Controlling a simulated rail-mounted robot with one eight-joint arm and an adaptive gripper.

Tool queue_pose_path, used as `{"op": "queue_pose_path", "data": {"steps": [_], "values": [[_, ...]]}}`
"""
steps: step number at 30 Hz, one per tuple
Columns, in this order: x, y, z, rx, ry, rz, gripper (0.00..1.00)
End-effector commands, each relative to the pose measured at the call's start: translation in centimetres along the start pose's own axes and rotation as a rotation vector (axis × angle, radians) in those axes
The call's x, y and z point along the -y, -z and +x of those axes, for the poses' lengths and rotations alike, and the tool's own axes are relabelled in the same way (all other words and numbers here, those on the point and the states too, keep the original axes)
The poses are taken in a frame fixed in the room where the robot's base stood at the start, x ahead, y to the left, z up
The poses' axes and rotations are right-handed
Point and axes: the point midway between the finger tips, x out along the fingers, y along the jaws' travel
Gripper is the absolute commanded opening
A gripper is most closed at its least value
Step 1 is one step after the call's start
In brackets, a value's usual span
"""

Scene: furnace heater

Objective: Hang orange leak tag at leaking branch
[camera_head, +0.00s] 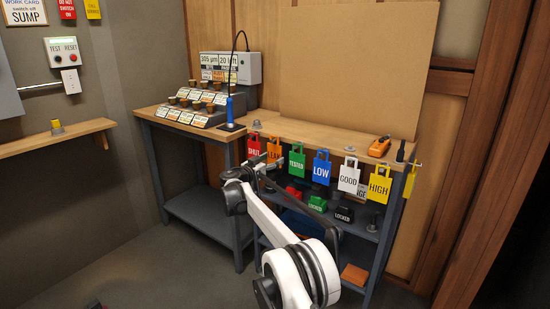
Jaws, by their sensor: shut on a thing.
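The orange tag (275,148), its lettering partly covered, is in the row of coloured tags along the front edge of the workbench, between the red and green tags. My gripper (268,160) is at this tag, shut on it, and covers its lower left part. The fingertips are small here and partly hidden by my own wrist. I cannot tell whether the tag's loop is still on its hook. No leaking branch can be made out in this view.
Close by hang a red tag (254,145), a green TESTED tag (297,160), a blue LOW tag (321,166), a white GOOD tag (348,178) and a yellow HIGH tag (379,186). The workbench (330,143) holds an orange handheld device (379,147). Open floor (130,250) lies left.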

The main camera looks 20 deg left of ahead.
Motion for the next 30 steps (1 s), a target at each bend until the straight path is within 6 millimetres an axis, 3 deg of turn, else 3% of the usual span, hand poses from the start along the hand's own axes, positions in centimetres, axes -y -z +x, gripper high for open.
{"op": "queue_pose_path", "data": {"steps": [14,30], "values": [[0.0,0.3,-0.1,0.0,0.0,0.0,0.33],[0.0,0.2,-3.1,0.0,0.001,0.0,0.33]]}}
